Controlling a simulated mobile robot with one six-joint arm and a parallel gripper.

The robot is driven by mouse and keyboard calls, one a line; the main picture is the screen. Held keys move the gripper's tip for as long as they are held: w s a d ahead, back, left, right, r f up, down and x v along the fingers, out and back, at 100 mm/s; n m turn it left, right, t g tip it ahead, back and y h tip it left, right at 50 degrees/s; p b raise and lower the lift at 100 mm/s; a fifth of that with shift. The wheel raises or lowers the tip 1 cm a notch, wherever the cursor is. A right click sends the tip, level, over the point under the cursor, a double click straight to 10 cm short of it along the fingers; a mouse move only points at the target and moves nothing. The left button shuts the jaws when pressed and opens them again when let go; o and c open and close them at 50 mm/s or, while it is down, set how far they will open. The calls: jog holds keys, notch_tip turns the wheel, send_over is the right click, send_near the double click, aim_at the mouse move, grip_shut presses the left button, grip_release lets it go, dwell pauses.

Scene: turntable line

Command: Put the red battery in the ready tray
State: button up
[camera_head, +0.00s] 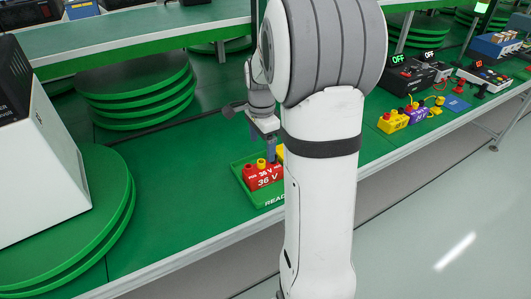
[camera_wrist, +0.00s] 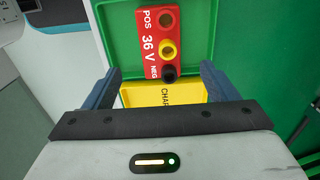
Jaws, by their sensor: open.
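The red battery (camera_head: 262,175), marked 36 V, sits in the green ready tray (camera_head: 272,202) on the green bench. In the wrist view the battery (camera_wrist: 147,40) shows a red, a yellow and a black terminal. Green tray surface (camera_wrist: 194,35) shows beside it. My gripper (camera_head: 268,147) is over the tray at the battery's far side. In the wrist view my gripper (camera_wrist: 160,84) has its two fingers wide apart, with nothing held between them. The battery's black-terminal end lies near the fingertip gap. My arm hides the tray's right side in the head view.
A white box (camera_head: 40,150) stands on a green turntable (camera_head: 110,215) at left. Stacked green discs (camera_head: 135,90) stand behind. A yellow battery (camera_head: 393,122) and instruments are at right.

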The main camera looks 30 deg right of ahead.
jog(key=s+a+r+n+t, duration=0.1)
jog(key=s+a+r+n, duration=0.1)
jog(key=s+a+n, duration=0.4)
jog(key=s+a+r+n+t, duration=0.1)
jog(key=s+a+r+n, duration=0.1)
jog(key=s+a+n, duration=0.5)
jog(key=shift+s+r+n, duration=0.3)
jog(key=shift+s+n, duration=2)
jog(key=shift+s, duration=0.65)
notch_tip(320, 180, up, 7)
jog(key=p, duration=0.6)
jog(key=shift+s+f+t, duration=0.15)
jog(key=shift+f+t, duration=0.05)
jog(key=shift+t, duration=0.1)
